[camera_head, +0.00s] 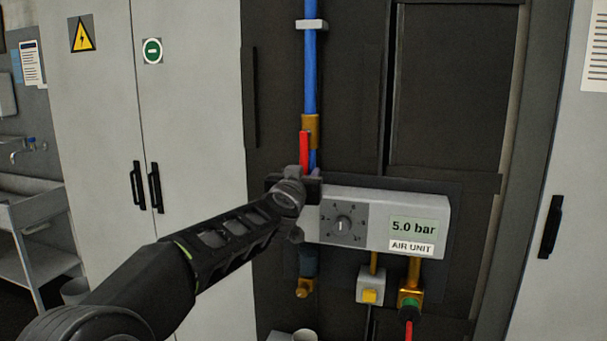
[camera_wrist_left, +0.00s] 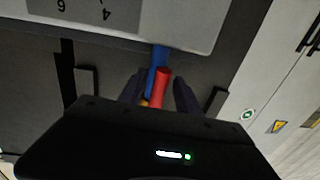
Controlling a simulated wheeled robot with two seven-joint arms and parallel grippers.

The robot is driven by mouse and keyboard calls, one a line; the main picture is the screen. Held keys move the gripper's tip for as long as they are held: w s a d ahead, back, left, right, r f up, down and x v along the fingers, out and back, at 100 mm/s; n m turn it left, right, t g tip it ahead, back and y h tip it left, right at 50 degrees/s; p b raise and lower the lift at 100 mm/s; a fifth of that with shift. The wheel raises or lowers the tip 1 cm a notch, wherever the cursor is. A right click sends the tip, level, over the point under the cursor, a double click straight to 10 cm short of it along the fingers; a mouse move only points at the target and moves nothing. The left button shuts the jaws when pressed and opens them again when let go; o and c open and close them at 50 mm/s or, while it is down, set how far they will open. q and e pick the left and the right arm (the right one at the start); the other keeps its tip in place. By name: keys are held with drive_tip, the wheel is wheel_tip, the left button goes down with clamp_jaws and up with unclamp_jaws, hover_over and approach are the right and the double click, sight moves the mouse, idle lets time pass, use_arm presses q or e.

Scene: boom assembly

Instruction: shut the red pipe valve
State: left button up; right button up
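The red valve lever (camera_head: 304,150) lies upright, alongside the blue pipe (camera_head: 310,62), below the brass valve body (camera_head: 311,126). My left gripper (camera_head: 304,180) is at the lever's lower end and hides part of it and of the pipe. In the left wrist view, the two dark fingers of the gripper (camera_wrist_left: 160,86) stand on either side of the red lever (camera_wrist_left: 161,88), with small gaps showing. The blue pipe (camera_wrist_left: 157,62) runs close beside the lever there. My right gripper is in no view.
The grey air unit box (camera_head: 375,205), with a dial and a 5.0 bar display, sits just right of my left gripper. Below it are a yellow button (camera_head: 370,296) and a brass fitting with a green ring (camera_head: 410,304). Grey cabinets (camera_head: 190,100) stand at the left.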

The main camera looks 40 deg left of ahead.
use_arm(q)
drive_tip(key=shift+c, duration=0.3)
clamp_jaws()
idle(1.0)
